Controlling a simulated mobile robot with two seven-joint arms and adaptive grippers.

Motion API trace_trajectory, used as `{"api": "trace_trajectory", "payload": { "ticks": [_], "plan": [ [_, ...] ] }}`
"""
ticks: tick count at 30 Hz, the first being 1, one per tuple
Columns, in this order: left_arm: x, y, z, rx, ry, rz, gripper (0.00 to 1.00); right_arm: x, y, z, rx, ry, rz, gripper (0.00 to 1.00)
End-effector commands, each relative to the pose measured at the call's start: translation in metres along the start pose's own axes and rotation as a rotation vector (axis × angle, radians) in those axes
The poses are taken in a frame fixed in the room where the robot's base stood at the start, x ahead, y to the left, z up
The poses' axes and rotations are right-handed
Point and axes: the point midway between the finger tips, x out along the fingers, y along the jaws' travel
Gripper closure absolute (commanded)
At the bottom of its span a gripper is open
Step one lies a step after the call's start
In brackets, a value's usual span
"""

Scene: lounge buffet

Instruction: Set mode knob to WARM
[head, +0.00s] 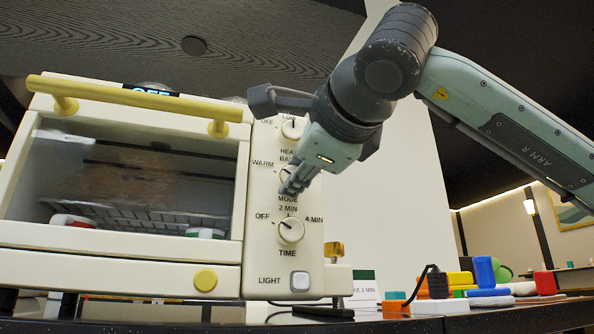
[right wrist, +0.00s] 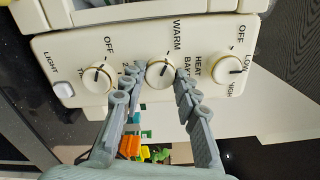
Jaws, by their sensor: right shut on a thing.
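The mode knob (head: 286,173) is the middle of three white dials on the cream toaster oven's control panel (head: 258,205). WARM is printed at its upper left in the head view, and HEAT and BAKE above it. My right gripper (head: 291,187) reaches in from the right and is shut on the knob, partly covering it. In the right wrist view the fingers (right wrist: 156,78) lie on either side of the mode knob (right wrist: 160,72). Its dark pointer line appears tilted toward the WARM label (right wrist: 177,34). My left gripper is not in view.
The time knob (head: 291,230) is below and the temperature knob (head: 292,129) above, both close to my fingers. A yellow door handle (head: 140,97) projects at left. A light button (head: 300,281) is at the bottom. Colored blocks (head: 483,270) sit on the counter at right.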

Motion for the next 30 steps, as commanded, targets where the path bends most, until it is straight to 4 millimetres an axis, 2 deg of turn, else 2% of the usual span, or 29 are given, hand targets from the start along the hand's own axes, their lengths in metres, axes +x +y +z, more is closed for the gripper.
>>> {"api": "trace_trajectory", "payload": {
  "ticks": [16,17,21,30],
  "plan": [
    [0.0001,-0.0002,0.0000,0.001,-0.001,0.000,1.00,-0.0004,-0.0001,0.0007,-0.029,-0.002,-0.001,0.98],
    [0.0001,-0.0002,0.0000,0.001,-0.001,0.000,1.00,-0.0004,-0.0002,0.0007,-0.029,-0.002,-0.001,0.68],
    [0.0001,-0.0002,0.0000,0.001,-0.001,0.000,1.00,-0.0003,-0.0001,0.0006,-0.028,-0.002,-0.001,0.51],
    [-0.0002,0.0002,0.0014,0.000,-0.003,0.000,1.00,-0.0007,-0.0001,0.0004,-0.027,-0.001,-0.001,0.49]
  ]
}}
